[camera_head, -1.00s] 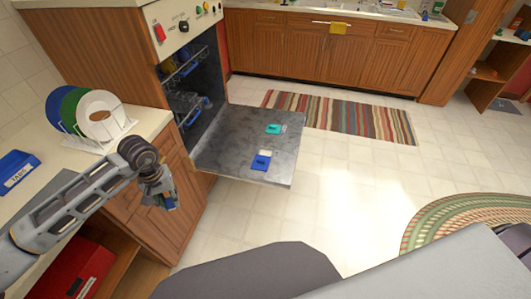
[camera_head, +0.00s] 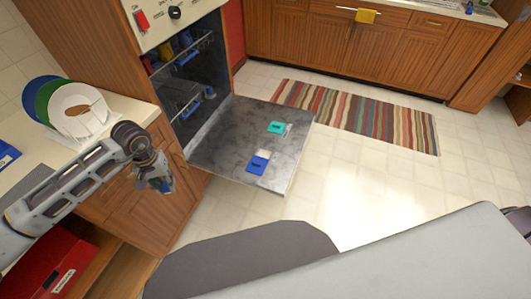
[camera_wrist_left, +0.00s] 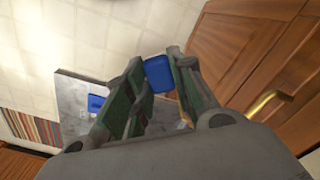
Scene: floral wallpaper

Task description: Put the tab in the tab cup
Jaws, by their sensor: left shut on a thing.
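My left gripper (camera_head: 162,186) is shut on a small blue tab (camera_wrist_left: 158,73), held between the fingertips in the left wrist view. In the head view the gripper is in front of the wooden cabinet, left of the open dishwasher door (camera_head: 225,165) and apart from it. On the door's inner face are a blue piece (camera_head: 257,165) with a pale patch behind it and a teal piece (camera_head: 275,127) farther back. I cannot tell which is the tab cup. The blue piece also shows in the left wrist view (camera_wrist_left: 96,102). My right gripper is out of view.
The dishwasher (camera_head: 185,85) stands open with racks inside. A plate rack (camera_head: 75,112) with several plates is on the counter, near a blue box (camera_head: 6,154) cut off at the left edge. A striped rug (camera_head: 355,115) lies beyond the door. The floor right of the door is clear.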

